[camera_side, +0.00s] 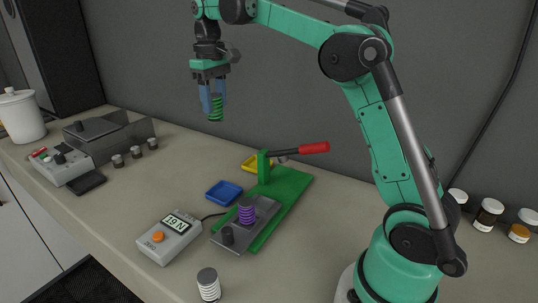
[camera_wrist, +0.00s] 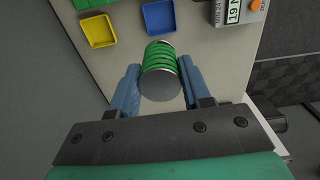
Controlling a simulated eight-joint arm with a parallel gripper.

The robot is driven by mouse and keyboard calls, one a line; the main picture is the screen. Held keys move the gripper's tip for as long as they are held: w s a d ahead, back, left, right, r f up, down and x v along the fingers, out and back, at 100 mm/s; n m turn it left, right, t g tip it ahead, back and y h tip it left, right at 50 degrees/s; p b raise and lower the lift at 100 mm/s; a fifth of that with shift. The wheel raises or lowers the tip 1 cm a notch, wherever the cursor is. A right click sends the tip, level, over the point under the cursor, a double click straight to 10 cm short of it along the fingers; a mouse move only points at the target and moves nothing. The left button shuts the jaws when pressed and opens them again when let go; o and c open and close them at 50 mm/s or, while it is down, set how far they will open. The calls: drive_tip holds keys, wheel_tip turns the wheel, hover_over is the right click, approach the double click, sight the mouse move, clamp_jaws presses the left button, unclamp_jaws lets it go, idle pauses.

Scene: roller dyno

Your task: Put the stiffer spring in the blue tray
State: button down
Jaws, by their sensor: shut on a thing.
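My gripper (camera_side: 213,104) is shut on a green spring (camera_side: 216,110), held high above the counter. In the wrist view, the green spring (camera_wrist: 158,55) with a grey end cap sits between the two blue fingers. The blue tray (camera_side: 224,192) lies on the counter left of the press and looks empty. It also shows at the top of the wrist view (camera_wrist: 158,18). The force display (camera_side: 168,238) reads 19 N.
A white spring (camera_side: 208,289) with a dark cap stands at the front counter edge. A yellow tray (camera_side: 252,166) lies behind the press. The red lever handle (camera_side: 314,147) sticks out to the right. Jars (camera_side: 488,213) stand at right; a grey device (camera_side: 62,163) is at left.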

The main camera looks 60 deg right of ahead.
wheel_tip(320, 180, down, 20)
drive_tip(key=shift+r, duration=0.2)
drive_tip(key=shift+f, duration=0.1)
drive_tip(key=shift+c, duration=2)
unclamp_jaws()
